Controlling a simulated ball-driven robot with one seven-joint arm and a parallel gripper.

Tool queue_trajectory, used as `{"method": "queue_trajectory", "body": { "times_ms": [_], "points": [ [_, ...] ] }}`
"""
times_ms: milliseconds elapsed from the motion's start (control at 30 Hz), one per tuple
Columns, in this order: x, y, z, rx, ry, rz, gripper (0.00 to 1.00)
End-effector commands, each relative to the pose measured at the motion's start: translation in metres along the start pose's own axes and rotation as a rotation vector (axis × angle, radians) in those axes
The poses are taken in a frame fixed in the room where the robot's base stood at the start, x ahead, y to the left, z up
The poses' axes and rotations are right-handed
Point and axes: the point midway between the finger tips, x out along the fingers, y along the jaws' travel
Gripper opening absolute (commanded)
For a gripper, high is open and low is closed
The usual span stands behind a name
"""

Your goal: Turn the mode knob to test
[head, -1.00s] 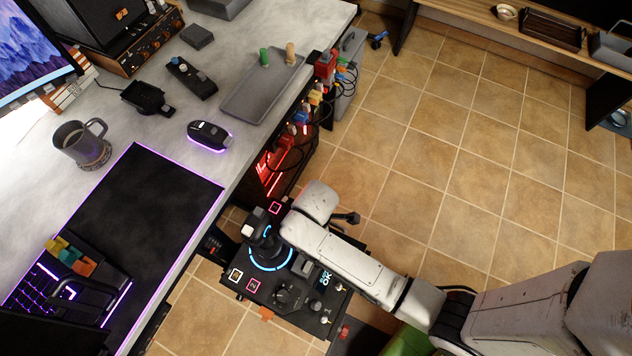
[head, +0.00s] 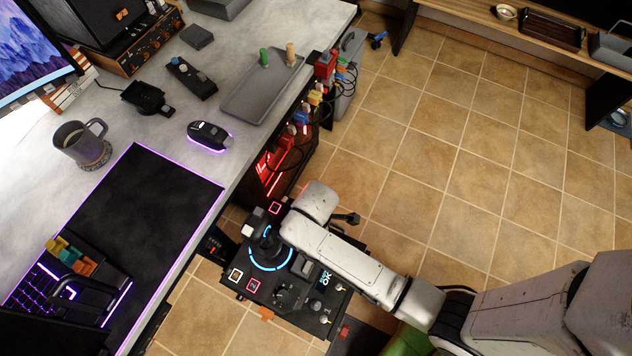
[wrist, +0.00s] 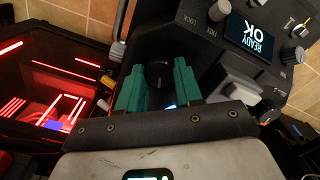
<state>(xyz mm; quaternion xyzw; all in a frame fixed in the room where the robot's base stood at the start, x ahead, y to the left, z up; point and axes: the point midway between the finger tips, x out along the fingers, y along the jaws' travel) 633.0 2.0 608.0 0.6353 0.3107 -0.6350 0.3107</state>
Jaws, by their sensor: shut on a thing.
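A dark round knob (wrist: 158,73), by its look and place the mode knob, sits between the two green fingers of my gripper (wrist: 158,80) in the wrist view. The fingers are shut on its sides. Its pointer and position labels cannot be read. The black control panel (head: 250,285) stands below the desk edge in the head view. My arm covers part of the panel there, and my fingers and the held knob are hidden from that side. A small screen (wrist: 250,35) on the panel shows READY OK, upside down in the wrist view.
A grey lever (wrist: 240,88) stands close to the right finger. A small knob (wrist: 218,11) and several switches sit around the screen. A joystick with a blue glowing ring (head: 268,267) is on the panel. A red-lit computer case (head: 275,170) is beside it. Open tiled floor lies right.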

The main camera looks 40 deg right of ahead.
Motion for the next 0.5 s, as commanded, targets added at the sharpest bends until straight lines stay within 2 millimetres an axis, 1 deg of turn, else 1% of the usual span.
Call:
{"method": "queue_trajectory", "body": {
  "times_ms": [267,500],
  "points": [
    [-0.0028,-0.0001,-0.0001,0.127,-0.002,-0.001,0.04],
    [-0.0030,0.0000,-0.0002,0.318,-0.002,-0.001,0.04]
  ]
}}
